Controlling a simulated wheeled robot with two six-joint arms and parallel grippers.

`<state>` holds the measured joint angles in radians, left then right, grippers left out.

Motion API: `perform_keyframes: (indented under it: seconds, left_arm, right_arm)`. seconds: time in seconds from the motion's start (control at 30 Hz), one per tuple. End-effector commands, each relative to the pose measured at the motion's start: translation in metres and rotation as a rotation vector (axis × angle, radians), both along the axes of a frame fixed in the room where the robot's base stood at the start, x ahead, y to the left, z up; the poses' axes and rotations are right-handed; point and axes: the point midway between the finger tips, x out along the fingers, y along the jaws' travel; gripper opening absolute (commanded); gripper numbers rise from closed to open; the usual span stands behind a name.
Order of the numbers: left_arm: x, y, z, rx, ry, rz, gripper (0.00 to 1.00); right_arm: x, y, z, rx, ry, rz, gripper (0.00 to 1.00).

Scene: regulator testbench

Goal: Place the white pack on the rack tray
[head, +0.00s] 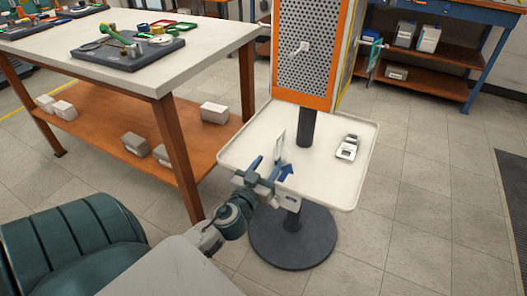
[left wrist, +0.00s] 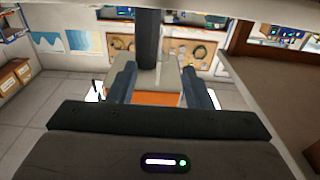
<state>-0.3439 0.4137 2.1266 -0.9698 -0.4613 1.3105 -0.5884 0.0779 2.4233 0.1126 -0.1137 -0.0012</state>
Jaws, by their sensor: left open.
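The rack has a square white tray (head: 325,180) on a dark post under an orange-framed perforated panel (head: 303,55). A small white and grey device (head: 347,147) lies on the tray's right half. A thin white upright piece (head: 279,147) shows on its left half; I cannot tell whether it is the white pack. My left gripper (head: 269,172) is open near the tray's front left edge, partly in front of it. In the left wrist view its fingers (left wrist: 158,88) are apart, with the dark post (left wrist: 149,38) beyond them. I see nothing clearly held. My right gripper is out of view.
A workbench (head: 165,75) stands at the left, with a dark tool mat (head: 110,58) on top and several pale boxes on its orange lower shelf (head: 185,135). The round base (head: 292,240) stands below the tray. A blue bench (head: 455,20) is at the back right.

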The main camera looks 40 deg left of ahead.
Motion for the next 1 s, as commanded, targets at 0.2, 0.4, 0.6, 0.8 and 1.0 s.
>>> perform_keyframes:
  seconds: [0.2, 0.4, 0.6, 0.8, 1.0]
  left_arm:
    - [-0.016, -0.004, -0.001, -0.001, 0.002, -0.001, 0.45]
    - [-0.029, -0.036, -0.006, -0.017, 0.044, -0.081, 0.45]
    - [-0.056, -0.101, 0.013, -0.029, 0.016, -0.258, 0.45]
    - [-0.084, -0.134, 0.056, -0.022, -0.127, -0.319, 0.45]
    - [-0.096, -0.139, 0.079, -0.013, -0.207, -0.304, 0.45]
  right_arm:
    - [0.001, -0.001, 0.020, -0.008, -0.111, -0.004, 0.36]
    - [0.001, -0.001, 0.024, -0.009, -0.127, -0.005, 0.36]
    - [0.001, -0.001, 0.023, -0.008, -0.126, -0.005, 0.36]
    - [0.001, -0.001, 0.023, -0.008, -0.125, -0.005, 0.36]
    - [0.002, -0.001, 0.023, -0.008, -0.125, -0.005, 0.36]
